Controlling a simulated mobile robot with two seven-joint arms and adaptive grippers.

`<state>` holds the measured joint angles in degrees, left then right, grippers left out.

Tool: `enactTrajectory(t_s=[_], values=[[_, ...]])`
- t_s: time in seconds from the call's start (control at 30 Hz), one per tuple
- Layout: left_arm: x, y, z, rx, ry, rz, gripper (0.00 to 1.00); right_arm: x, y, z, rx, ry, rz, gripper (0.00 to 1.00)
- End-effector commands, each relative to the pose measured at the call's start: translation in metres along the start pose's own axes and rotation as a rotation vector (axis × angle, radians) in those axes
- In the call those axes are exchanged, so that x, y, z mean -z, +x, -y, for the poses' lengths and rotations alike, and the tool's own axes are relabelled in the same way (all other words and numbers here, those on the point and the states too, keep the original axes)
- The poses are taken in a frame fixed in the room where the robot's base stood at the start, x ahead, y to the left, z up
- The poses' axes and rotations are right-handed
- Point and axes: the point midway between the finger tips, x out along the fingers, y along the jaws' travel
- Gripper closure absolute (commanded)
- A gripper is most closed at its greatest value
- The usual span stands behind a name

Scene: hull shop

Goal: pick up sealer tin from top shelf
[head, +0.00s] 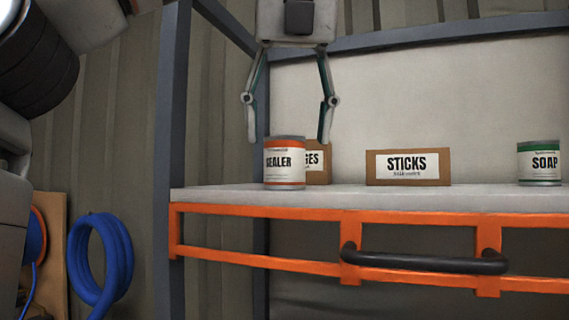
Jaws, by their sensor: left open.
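The sealer tin (284,170) is an orange and white can with a "SEALER" label. It stands upright near the left front of the top shelf (330,198). My left gripper (288,138) points down from above with its two fingers spread wide. The fingertips are near the height of the tin's upper part, one on each side in the picture. The gap in depth between the fingers and the tin is hard to tell. The gripper holds nothing. My right gripper is not in view.
A brown box (318,162) stands partly hidden behind the tin. A "STICKS" box (408,167) and a soap tin (540,163) stand further right. The shelf has an orange front frame with a black handle (425,261). A grey post (174,120) rises at left. A blue hose (100,264) hangs lower left.

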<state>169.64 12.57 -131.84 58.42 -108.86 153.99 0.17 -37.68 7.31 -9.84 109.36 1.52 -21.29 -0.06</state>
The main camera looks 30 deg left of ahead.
Motion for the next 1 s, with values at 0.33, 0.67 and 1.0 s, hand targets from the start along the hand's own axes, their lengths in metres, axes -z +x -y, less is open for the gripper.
enactTrajectory(t_s=[0.33,0.67,1.0], values=[[0.003,0.023,-0.003,0.002,0.003,-0.003,0.38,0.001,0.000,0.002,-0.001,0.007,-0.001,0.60],[0.005,0.055,-0.005,0.002,0.000,-0.001,0.38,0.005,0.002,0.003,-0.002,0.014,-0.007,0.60],[0.005,0.056,-0.005,0.002,0.000,0.000,0.62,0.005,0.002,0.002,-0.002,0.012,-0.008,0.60]])
